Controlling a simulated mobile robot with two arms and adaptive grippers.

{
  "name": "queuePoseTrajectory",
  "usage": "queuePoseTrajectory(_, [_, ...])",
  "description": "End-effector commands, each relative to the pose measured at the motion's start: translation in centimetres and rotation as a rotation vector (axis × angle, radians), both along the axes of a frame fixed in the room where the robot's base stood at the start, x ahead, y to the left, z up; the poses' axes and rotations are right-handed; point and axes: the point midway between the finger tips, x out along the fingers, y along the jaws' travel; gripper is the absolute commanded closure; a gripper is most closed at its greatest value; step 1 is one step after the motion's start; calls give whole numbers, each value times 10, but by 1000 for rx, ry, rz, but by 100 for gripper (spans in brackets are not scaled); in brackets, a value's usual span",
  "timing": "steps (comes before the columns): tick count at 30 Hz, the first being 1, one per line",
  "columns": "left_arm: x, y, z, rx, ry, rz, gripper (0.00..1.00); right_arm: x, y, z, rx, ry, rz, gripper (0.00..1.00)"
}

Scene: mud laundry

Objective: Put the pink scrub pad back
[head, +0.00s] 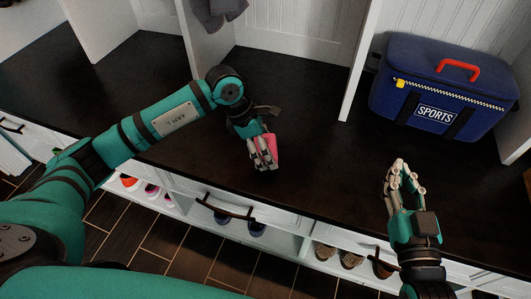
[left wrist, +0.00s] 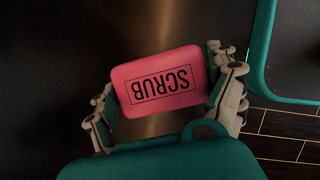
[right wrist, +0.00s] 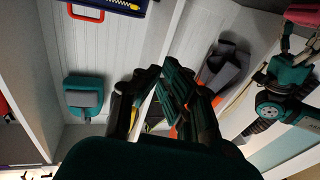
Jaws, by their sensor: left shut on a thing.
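The pink scrub pad (head: 272,143) is a small block held just above the dark bench top in the head view. In the left wrist view the pad (left wrist: 158,66) fills the middle, its "SCRUB" label upside down. My left gripper (head: 263,153) is shut on it, with one finger at each short side of the pad. My right gripper (head: 396,172) is empty over the front edge of the bench at the right.
A blue "SPORTS" cooler bag (head: 437,90) with a red handle stands on the bench at the right. White dividers (head: 358,65) split the bench. A grey cloth (head: 218,10) hangs at the back. Shoes (head: 325,251) sit in cubbies below. The bench top (head: 310,125) around the pad is clear.

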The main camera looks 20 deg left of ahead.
Motion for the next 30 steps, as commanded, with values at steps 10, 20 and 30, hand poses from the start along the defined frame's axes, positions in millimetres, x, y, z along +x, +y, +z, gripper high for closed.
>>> queuePoseTrajectory(10, [0,0,-22,0,0,0,41,-3,4,30,44,-168,10,100])
queuePoseTrajectory(20, [0,0,-24,0,0,0,41,-4,4,34,52,-198,11,100])
queuePoseTrajectory(30, [0,0,-24,1,0,0,0,-4,4,36,54,-205,11,100])
